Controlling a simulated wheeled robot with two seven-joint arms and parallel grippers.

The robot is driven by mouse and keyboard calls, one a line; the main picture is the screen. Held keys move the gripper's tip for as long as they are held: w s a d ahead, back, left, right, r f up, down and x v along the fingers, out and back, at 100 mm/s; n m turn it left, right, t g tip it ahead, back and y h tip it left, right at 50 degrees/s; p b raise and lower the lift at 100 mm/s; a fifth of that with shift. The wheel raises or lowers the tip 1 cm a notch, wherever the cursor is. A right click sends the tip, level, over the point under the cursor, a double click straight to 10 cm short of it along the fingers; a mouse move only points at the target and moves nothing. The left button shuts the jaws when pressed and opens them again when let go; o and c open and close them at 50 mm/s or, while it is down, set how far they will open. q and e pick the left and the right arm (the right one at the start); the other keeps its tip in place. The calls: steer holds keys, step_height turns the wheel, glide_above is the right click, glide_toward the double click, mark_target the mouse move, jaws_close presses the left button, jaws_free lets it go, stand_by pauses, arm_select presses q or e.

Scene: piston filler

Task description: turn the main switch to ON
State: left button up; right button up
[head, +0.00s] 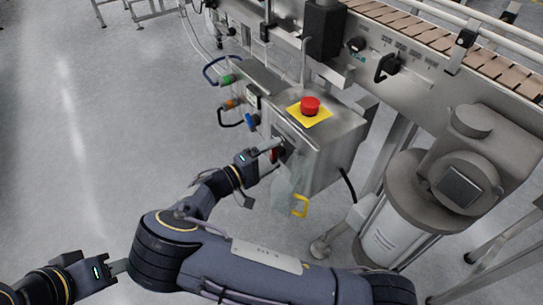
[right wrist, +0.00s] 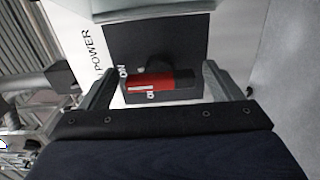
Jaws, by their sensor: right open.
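The main switch (right wrist: 150,82) has a red handle on a black plate. In the right wrist view the handle lies crosswise, with the letters ON just above its left end and another label partly covered below it. In the head view the switch (head: 275,154) is on the side of the metal control box, partly hidden by my gripper. My right gripper (right wrist: 165,88) is open, with one finger on each side of the handle; I cannot tell whether they touch it. It also shows in the head view (head: 272,158). My left gripper (head: 119,267) is far off at the lower left, partly hidden by my arm.
The control box (head: 335,140) has a red emergency button (head: 310,106) on a yellow plate on top. Coloured cable connectors (head: 230,104) stick out on its left. A yellow handle (head: 300,207) hangs below. A conveyor (head: 450,50) runs behind. The floor at left is clear.

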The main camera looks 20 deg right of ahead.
steer(key=p+v, duration=0.1)
steer(key=v, duration=0.6)
steer(key=shift+a+p, duration=0.3)
steer(key=shift+p, duration=0.05)
steer(key=shift+s, duration=0.1)
